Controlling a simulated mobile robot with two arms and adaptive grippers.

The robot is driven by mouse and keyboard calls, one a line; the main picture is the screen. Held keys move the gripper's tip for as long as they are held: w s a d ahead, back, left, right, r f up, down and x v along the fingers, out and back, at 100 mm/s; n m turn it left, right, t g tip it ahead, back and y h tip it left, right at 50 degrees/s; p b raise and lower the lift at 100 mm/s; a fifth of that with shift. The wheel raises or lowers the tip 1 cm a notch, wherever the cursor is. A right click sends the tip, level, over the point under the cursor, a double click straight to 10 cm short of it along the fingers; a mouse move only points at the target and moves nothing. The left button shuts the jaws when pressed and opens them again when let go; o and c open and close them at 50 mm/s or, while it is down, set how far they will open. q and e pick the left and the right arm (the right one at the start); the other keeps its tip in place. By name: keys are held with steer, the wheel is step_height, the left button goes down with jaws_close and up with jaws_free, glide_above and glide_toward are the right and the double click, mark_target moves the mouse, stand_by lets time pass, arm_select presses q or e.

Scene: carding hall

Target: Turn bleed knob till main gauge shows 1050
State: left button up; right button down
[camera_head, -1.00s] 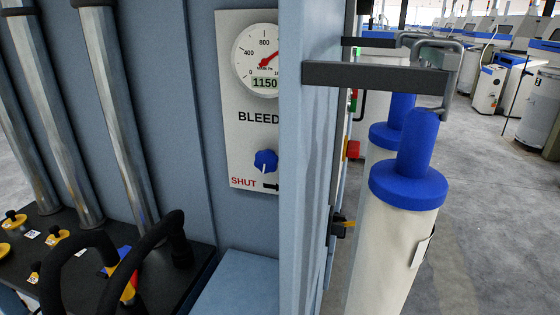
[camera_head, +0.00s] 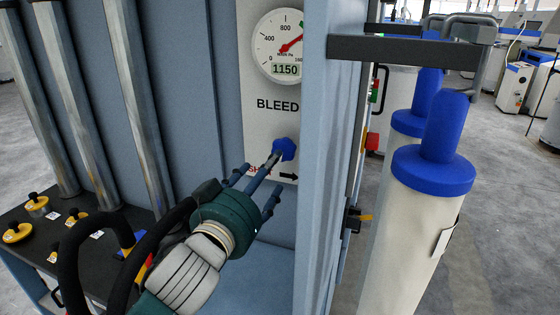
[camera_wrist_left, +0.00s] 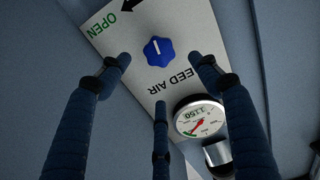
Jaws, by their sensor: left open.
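The blue bleed knob (camera_head: 285,148) sits on the white panel (camera_head: 262,90) below the word BLEED. It also shows in the left wrist view (camera_wrist_left: 159,50), with a white line on its face. The main gauge (camera_head: 284,45) above it has a red needle and a digital readout of 1150; the gauge shows upside down in the wrist view (camera_wrist_left: 200,118). My left gripper (camera_head: 262,182) is open in front of the panel, its three fingers spread. In the wrist view the fingers (camera_wrist_left: 158,75) stand around and short of the knob, apart from it. My right gripper is not in view.
A blue-grey cabinet wall (camera_head: 325,190) stands just right of the panel, with a dark bar handle (camera_head: 400,50) beyond it. Blue-topped cylinders (camera_head: 433,170) stand further right. Black hoses and yellow fittings (camera_head: 18,232) lie at lower left.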

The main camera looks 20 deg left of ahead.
mark_target(284, 150)
arm_select(q)
steer(key=w, duration=0.9)
steer(key=shift+w+d+p, duration=0.15)
steer(key=shift+w+p, duration=0.2)
steer(key=shift+p, duration=0.1)
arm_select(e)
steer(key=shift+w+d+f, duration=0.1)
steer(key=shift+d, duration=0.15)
arm_select(q)
steer(key=shift+c, duration=0.5)
steer(key=c, duration=1)
